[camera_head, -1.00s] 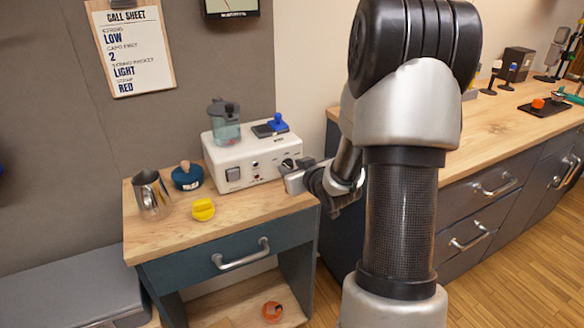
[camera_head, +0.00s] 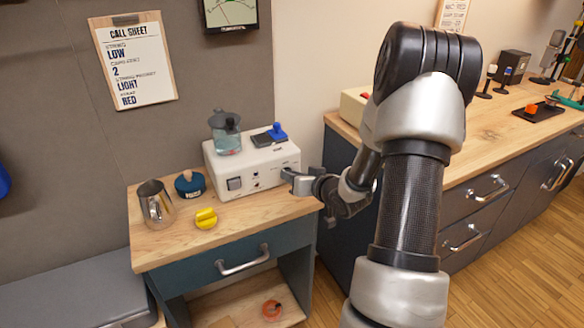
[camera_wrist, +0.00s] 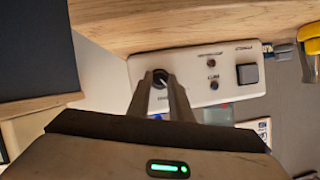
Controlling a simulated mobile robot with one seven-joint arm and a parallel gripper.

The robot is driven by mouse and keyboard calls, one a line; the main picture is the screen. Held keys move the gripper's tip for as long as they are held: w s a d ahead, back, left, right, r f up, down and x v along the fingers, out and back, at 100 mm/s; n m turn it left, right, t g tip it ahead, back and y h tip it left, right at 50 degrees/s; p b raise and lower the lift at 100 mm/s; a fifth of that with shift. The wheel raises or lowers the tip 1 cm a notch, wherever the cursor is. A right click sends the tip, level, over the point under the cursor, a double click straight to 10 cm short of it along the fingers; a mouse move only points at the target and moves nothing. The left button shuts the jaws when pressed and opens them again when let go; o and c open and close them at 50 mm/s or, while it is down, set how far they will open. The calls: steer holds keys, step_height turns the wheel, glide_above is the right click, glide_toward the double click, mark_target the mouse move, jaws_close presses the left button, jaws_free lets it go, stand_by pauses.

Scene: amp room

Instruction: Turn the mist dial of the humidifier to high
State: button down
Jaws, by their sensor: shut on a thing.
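The humidifier is a white box (camera_head: 214,160) with a clear tank (camera_head: 226,140) on top, standing on the small wooden-topped cabinet. Its front has a square rocker switch and small knobs. The mist dial (camera_wrist: 160,76) is a dark round knob at one end of the panel in the wrist view. My gripper (camera_head: 289,176) is at the right end of the front face and hides the dial in the head view. In the wrist view my gripper (camera_wrist: 161,84) has its two fingers closed on the dial's sides. The dial's markings are too small to read.
A metal pitcher (camera_head: 156,203), a blue round container (camera_head: 189,185) and a yellow object (camera_head: 205,218) stand left of and before the humidifier on the cabinet top (camera_head: 240,208). A call sheet (camera_head: 134,65) hangs on the wall. A long workbench (camera_head: 483,137) runs along the right.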

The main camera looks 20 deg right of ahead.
steer(key=m+y+p, duration=0.1)
steer(key=m+p, duration=0.1)
steer(key=m+y+p, duration=0.1)
steer(key=m+p, duration=0.1)
steer(key=p, duration=0.1)
steer(key=shift+d+r+t+y, duration=0.1)
steer(key=shift+d+t+y, duration=0.2)
steer(key=shift+d, duration=0.05)
steer(key=m+y, duration=0.1)
steer(key=m+p, duration=0.1)
steer(key=m, duration=0.1)
steer(key=shift+w+d+f+t+y, duration=0.1)
steer(key=shift+d+f+t+y, duration=0.05)
steer(key=shift+f+t+y, duration=0.25)
steer(key=m, duration=0.1)
steer(key=m+t+y+b, duration=0.1)
steer(key=m, duration=0.2)
steer(key=shift+f+m+t+y, duration=0.3)
steer(key=shift+m, duration=0.1)
steer(key=shift+m+t+b, duration=0.8)
steer(key=shift+m+b, duration=0.35)
steer(key=shift+m, duration=0.85)
steer(key=c, duration=1.6)
jaws_free()
steer(key=shift+f, duration=0.15)
steer(key=shift+f, duration=0.1)
